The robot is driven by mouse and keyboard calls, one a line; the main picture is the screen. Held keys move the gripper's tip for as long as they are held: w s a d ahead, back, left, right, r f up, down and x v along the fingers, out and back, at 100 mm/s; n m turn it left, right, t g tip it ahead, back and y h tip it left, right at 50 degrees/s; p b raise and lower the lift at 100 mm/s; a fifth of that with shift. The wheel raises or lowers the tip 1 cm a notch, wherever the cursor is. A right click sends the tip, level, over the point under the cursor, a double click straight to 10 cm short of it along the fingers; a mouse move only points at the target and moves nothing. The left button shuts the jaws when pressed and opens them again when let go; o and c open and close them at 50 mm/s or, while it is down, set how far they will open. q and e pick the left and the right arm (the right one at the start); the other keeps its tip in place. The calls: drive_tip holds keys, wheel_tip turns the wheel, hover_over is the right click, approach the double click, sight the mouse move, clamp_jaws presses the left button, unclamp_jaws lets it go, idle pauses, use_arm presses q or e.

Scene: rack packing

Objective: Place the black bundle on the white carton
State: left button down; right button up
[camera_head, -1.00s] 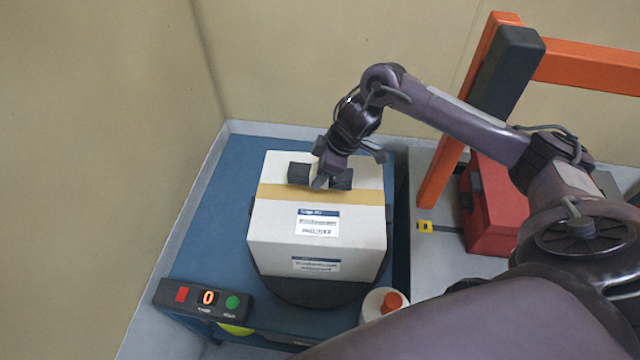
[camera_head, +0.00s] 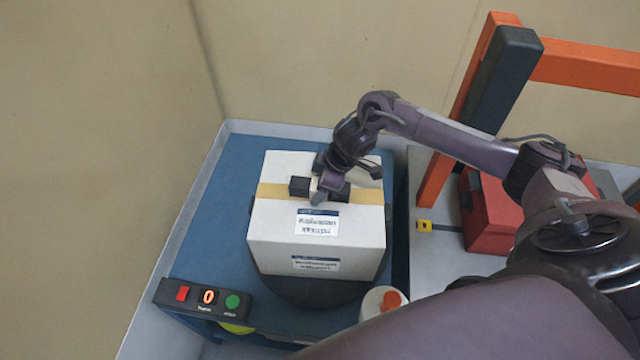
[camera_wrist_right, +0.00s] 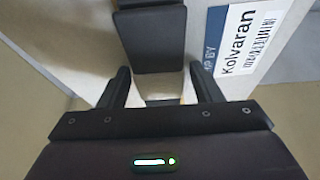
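The white carton (camera_head: 270,228), with a tan tape strip and printed labels, sits on a dark round plate. The black bundle (camera_head: 299,187) is over its top, across the tape strip. My right gripper (camera_head: 328,191) is around the bundle's pale middle, a black end showing on each side. In the right wrist view the two fingers (camera_wrist_right: 160,85) flank the bundle (camera_wrist_right: 153,40) closely, and it appears held between them. I cannot tell whether the bundle touches the carton top. My left gripper is not in view.
The carton's dark round plate (camera_head: 300,291) is on a blue table (camera_head: 205,217). A button box (camera_head: 205,298) reading 0 is front left. A white container with an orange cap (camera_head: 391,300) stands front right. A red case (camera_head: 487,222) and an orange frame (camera_head: 585,66) are at right.

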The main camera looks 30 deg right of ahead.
drive_tip(key=shift+r, duration=0.15)
drive_tip(key=b+v, duration=0.2)
drive_tip(key=v, duration=1)
idle(0.4)
